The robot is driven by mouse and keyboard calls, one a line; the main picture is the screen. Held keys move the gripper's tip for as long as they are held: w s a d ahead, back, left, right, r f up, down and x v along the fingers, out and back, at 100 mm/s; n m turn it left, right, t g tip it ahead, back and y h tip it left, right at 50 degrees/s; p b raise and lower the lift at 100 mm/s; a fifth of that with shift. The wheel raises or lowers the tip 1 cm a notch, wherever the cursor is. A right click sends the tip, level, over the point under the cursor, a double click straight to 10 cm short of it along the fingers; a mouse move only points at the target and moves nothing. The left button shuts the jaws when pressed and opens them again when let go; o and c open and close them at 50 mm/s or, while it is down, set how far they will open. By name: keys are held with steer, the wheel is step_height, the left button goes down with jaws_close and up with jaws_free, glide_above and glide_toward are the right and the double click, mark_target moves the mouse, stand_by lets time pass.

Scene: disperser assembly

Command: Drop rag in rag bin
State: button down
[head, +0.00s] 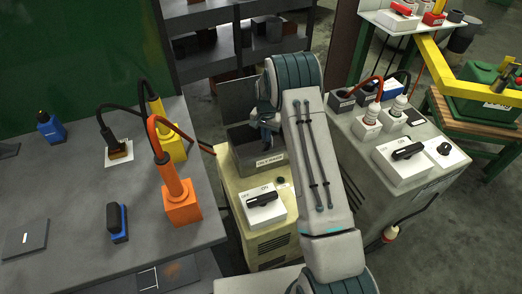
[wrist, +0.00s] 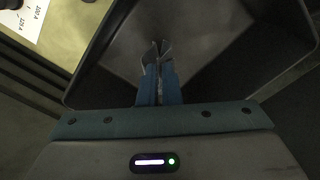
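My gripper (wrist: 160,48) points down into a dark, open box-shaped container (wrist: 95,75) in the wrist view. Its two blue fingers are close together with grey tips, and I see no rag between them. In the head view my gripper (head: 266,132) is partly hidden by my arm. There it is at a dark grey open container (head: 243,155) with a white label, on the beige cabinet. No rag is clearly visible in either view.
The beige cabinet (head: 262,243) has an ON/OFF switch box. The grey workbench (head: 85,215) at left holds orange (head: 181,205) and yellow (head: 171,146) corded tools. A grey machine (head: 420,175) stands right of my arm. Dark shelves (head: 205,68) stand behind.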

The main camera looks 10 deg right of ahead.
steer(key=shift+c, duration=1.4)
jaws_free()
step_height(320, 180, up, 6)
steer(key=p, duration=0.2)
steer(key=shift+f+p, duration=0.2)
steer(key=shift+p, duration=0.15)
step_height(320, 180, up, 14)
